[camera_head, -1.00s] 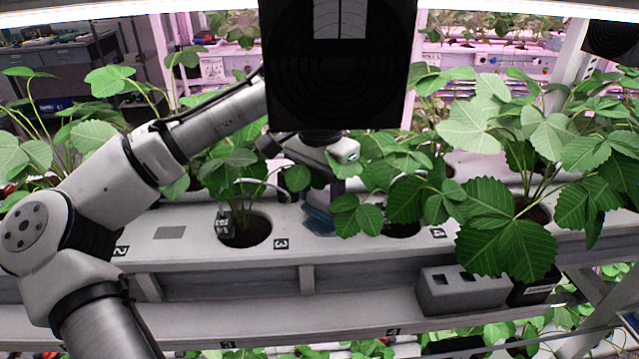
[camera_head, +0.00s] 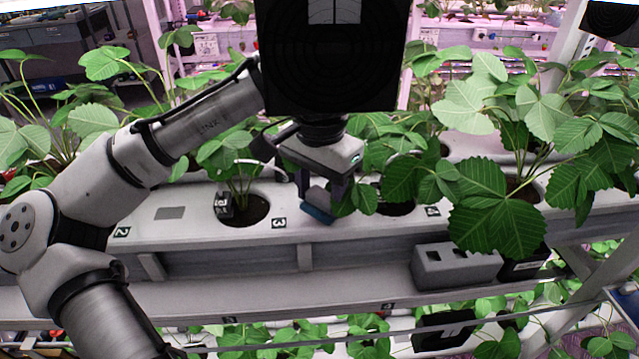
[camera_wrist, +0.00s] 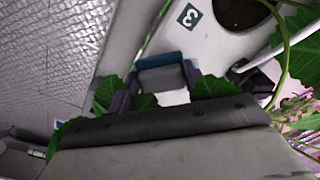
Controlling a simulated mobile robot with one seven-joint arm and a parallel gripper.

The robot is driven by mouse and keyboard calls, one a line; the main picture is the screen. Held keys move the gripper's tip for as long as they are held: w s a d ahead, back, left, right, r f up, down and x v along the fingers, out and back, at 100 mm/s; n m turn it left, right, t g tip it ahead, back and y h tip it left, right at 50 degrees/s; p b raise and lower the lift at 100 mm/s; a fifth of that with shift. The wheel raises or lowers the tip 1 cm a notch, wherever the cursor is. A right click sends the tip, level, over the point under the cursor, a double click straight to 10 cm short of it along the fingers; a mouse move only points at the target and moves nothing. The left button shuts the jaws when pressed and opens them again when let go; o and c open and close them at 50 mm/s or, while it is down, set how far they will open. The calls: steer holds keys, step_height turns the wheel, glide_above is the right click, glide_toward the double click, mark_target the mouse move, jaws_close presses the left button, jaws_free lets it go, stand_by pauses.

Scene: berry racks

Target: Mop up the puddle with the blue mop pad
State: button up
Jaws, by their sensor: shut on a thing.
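My gripper (camera_head: 322,192) points down over the front edge of the white planting channel (camera_head: 180,238), right of the label 3. It is shut on the blue mop pad (camera_head: 318,213), which shows at its fingertips near the channel's front lip. I cannot tell whether the pad touches the channel. In the wrist view the pad (camera_wrist: 160,60) shows as a blue-edged block between the fingers, with leaves close on both sides. I cannot make out a puddle in either view; leaves and my gripper hide part of the channel.
Strawberry plants (camera_head: 495,200) crowd the channel, and leaves hang beside my gripper at right. A planting hole (camera_head: 262,210) with a small plant and black tag is at left. A grey box (camera_head: 455,268) stands on the lower ledge. The channel around label 2 (camera_head: 122,232) is fairly clear.

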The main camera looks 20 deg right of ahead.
steer(key=shift+w+r+p, duration=0.1)
steer(key=shift+r+p, duration=0.1)
steer(key=shift+p, duration=0.1)
steer(key=shift+w+d+r+p, duration=0.1)
steer(key=shift+w+d+p, duration=0.2)
steer(key=shift+w, duration=0.3)
steer(key=shift+w+d+p, duration=0.25)
steer(key=shift+w+p, duration=0.3)
steer(key=shift+w, duration=0.4)
steer(key=shift+w+d+p, duration=0.25)
steer(key=shift+w+p, duration=0.3)
steer(key=shift+w, duration=0.4)
steer(key=shift+w+d+p, duration=0.25)
steer(key=shift+w+p, duration=0.3)
steer(key=shift+w, duration=0.4)
steer(key=shift+r, duration=0.15)
steer(key=shift+s+p, duration=0.1)
steer(key=shift+p, duration=0.3)
steer(key=shift+s+a+r+p, duration=0.1)
steer(key=shift+s+a+p, duration=0.35)
steer(key=shift+s, duration=0.7)
steer(key=shift+s+a+p, duration=0.2)
steer(key=shift+s+p, duration=0.4)
steer(key=shift+s, duration=0.55)
steer(key=shift+s+a+r+p, duration=0.1)
steer(key=shift+s+a+p, duration=0.35)
steer(key=shift+s, duration=0.7)
steer(key=shift+d+p, duration=0.1)
steer(key=shift+p, duration=0.2)
steer(key=shift+r, duration=0.15)
